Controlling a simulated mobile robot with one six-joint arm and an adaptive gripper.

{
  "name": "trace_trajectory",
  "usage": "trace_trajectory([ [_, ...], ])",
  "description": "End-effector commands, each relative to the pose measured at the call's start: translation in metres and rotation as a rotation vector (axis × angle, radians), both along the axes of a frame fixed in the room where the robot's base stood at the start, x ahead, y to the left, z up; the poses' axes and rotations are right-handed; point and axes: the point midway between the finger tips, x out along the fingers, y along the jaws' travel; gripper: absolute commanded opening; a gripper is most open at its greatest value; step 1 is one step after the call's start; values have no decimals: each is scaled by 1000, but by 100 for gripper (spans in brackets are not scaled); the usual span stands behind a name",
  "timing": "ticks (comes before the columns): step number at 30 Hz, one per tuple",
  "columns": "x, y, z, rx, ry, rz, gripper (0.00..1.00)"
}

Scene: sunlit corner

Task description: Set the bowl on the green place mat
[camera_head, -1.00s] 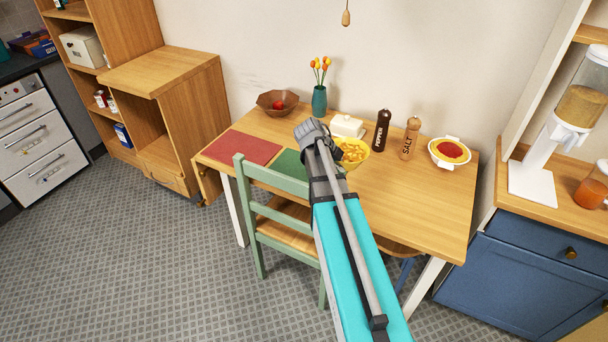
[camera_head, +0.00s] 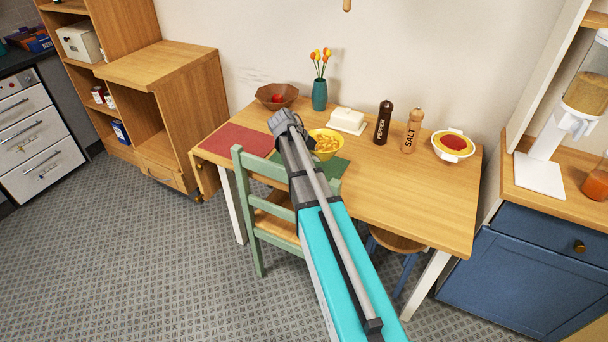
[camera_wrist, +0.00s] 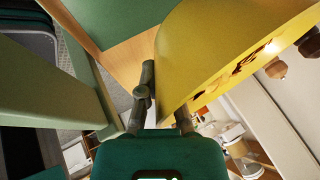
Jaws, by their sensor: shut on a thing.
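The yellow bowl (camera_head: 328,146) holds orange-yellow pieces of food and is over the green place mat (camera_head: 333,174) in the head view. I cannot tell whether its base touches the mat. In the wrist view the bowl (camera_wrist: 205,45) fills the upper right, with the green mat (camera_wrist: 125,22) at the top. My gripper (camera_wrist: 164,98) is shut on the near side of the bowl. In the head view my wrist hides the fingers and the left part of the mat.
A green chair (camera_head: 250,165) stands at the table's front edge, close to my arm. A red mat (camera_head: 238,140), brown bowl (camera_head: 277,96), flower vase (camera_head: 319,95), butter dish (camera_head: 347,121), pepper mill (camera_head: 383,124), salt mill (camera_head: 411,131) and white dish (camera_head: 453,146) are on the table. The table's right front is clear.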

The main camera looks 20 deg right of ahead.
Motion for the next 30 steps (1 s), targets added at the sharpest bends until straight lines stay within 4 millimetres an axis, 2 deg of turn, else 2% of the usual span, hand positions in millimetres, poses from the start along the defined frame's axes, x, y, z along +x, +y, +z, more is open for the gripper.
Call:
trace_trajectory([
  [1,5,2,-11,-1,0,0,0],
  [3,10,4,-17,-1,0,0,0],
  [12,27,14,-40,-1,0,-1,0],
  [30,32,16,-45,-1,0,-1,0],
])
